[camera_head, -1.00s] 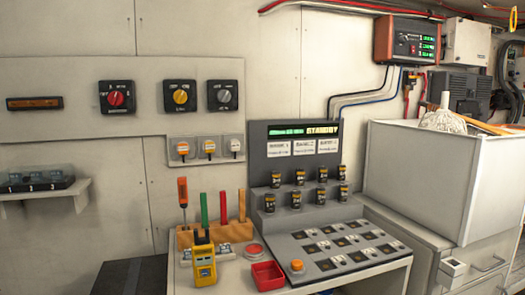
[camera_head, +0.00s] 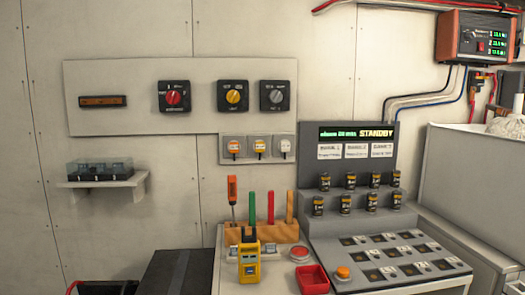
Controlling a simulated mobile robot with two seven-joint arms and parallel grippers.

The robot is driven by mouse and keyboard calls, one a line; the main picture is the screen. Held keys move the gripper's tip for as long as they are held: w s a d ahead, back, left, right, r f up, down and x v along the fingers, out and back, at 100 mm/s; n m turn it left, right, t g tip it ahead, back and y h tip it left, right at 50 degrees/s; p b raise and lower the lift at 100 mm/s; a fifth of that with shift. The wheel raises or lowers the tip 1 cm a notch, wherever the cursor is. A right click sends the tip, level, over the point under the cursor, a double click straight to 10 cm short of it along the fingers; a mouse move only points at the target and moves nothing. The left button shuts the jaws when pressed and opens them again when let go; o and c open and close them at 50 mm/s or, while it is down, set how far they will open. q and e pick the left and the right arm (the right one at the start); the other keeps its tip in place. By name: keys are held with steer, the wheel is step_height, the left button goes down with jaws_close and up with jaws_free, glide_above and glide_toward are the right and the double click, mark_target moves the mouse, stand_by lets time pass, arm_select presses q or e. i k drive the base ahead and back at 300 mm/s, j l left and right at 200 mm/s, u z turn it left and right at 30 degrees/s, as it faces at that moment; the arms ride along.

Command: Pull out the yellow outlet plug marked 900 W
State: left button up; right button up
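A pale outlet strip (camera_head: 257,158) on the wall below the rotary switches carries three plugs side by side. The left plug (camera_head: 233,147) is orange-red, the middle plug (camera_head: 260,147) is yellow-orange, and the right plug (camera_head: 286,147) is white. All three sit in their outlets. Their markings are too small to read, so I cannot tell which one says 900 W. Neither of my grippers is in view.
Below the strip, a wooden block (camera_head: 262,232) holds upright tools, with a yellow meter (camera_head: 249,259) in front. A red tray (camera_head: 312,279) and a grey control console (camera_head: 400,262) stand to the right. A wall shelf (camera_head: 101,183) is at left.

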mark_target(260, 146)
steer(key=i+l+z, duration=0.15)
steer(key=z, duration=0.2)
steer(key=i+z, duration=0.25)
steer(key=z, duration=0.15)
